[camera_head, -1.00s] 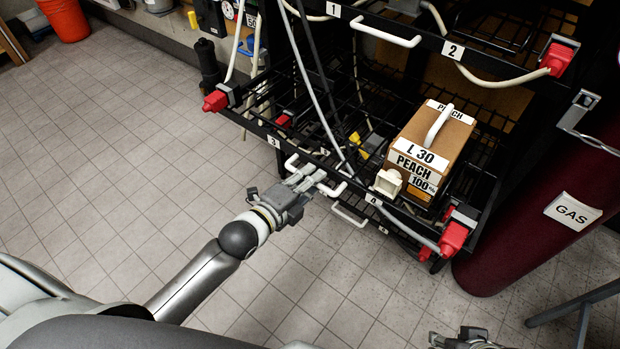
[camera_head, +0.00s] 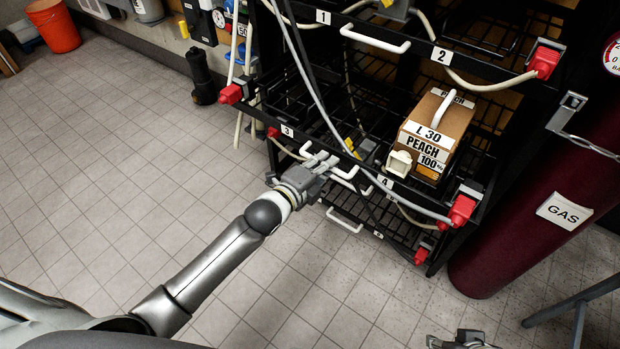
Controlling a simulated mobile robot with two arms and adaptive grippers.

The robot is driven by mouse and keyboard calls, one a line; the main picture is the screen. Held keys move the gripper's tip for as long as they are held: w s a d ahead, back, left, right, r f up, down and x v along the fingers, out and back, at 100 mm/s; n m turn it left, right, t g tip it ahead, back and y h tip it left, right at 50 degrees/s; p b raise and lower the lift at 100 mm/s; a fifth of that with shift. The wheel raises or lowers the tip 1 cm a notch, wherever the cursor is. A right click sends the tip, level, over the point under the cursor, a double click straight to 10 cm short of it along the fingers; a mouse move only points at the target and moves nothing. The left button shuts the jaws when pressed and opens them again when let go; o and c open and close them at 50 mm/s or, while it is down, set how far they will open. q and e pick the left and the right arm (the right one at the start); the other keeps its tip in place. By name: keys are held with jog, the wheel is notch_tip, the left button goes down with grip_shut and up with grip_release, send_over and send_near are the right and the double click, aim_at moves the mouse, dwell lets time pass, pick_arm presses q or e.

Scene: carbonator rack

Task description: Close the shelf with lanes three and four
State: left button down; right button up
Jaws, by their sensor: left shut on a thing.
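The shelf with lanes three and four (camera_head: 282,130) is the middle wire shelf of the black rack, with labels 3 and 4 on its front bar. Its white handle (camera_head: 346,173) is at the middle of that bar. My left gripper (camera_head: 318,166) is shut on the handle, and its fingers hide part of it. A brown peach box (camera_head: 452,118) marked L 30 stands on the lane 4 side. The shelf front sits near the rack's front. My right gripper (camera_head: 462,341) shows only partly at the bottom edge, and its fingers are unclear.
The upper shelf (camera_head: 405,47) has lanes 1 and 2. A lower shelf with a white handle (camera_head: 345,220) is below. Red connectors (camera_head: 462,210) and hoses hang at the shelf corners. A dark red gas cylinder (camera_head: 510,235) stands right.

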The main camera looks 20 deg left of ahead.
pick_arm(q)
jog(key=b, duration=0.2)
send_near(356, 129)
jog(key=w+f, duration=0.2)
jog(key=w, duration=0.1)
jog(key=w+d+f, duration=0.1)
jog(key=w, duration=0.1)
jog(key=shift+f, duration=0.3)
jog(key=x, duration=0.3)
jog(key=shift+w+d+r+b, duration=0.15)
jog(key=shift+w+r+b, duration=0.05)
jog(key=shift+w+b, duration=0.2)
jog(key=x, duration=0.2)
jog(key=b+x, duration=0.1)
jog(key=shift+r, duration=0.35)
jog(key=c, duration=1.5)
grip_release()
jog(key=shift+s, duration=0.1)
pick_arm(e)
jog(key=w+a+r+t+y, duration=0.1)
jog(key=w+a+r+t, duration=0.1)
jog(key=w+t, duration=0.4)
jog(key=w+a, duration=0.1)
jog(key=w, duration=0.3)
jog(key=shift+w+a+r+y, duration=0.2)
jog(key=shift+w+r+y, duration=0.1)
jog(key=shift+w, duration=0.05)
pick_arm(q)
jog(key=shift+s, duration=0.1)
